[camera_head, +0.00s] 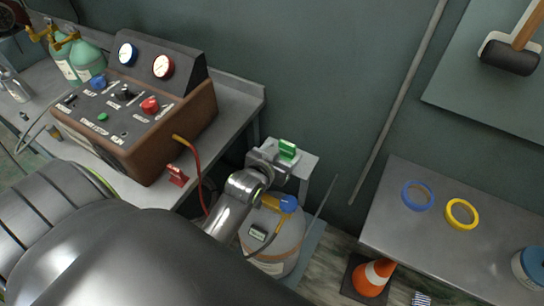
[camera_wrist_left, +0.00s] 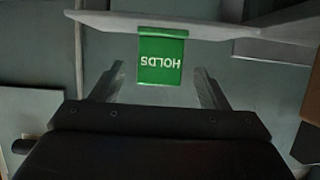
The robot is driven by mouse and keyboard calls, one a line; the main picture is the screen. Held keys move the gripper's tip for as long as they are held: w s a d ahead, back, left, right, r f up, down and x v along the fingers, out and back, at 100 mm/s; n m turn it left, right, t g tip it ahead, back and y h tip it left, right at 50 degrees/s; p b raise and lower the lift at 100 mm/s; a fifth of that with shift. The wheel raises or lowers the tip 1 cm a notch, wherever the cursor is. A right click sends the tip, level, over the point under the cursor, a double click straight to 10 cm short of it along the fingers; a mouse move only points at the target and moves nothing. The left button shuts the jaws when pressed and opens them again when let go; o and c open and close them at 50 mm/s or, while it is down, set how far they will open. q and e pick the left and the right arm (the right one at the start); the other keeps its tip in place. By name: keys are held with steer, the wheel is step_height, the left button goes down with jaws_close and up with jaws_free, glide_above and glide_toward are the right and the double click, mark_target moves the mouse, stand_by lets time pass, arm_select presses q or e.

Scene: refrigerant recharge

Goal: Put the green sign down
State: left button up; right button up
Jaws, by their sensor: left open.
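The green sign (camera_head: 287,149) stands on a small pale stand (camera_head: 304,163) by the wall. My left gripper (camera_head: 271,162) is just in front of the sign in the head view. In the left wrist view its two fingers are spread, one on each side of the sign, with gaps between them and it. My right gripper is in neither view.
A brown control box (camera_head: 140,122) with gauges sits on the left bench. A grey tank (camera_head: 275,240) stands below my gripper. A right table (camera_head: 450,245) holds blue (camera_head: 417,195) and yellow (camera_head: 462,213) tape rolls. A cone (camera_head: 374,277) stands below it.

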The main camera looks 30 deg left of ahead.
arm_select(q)
steer(key=v, duration=0.6)
steer(key=shift+s, duration=0.3)
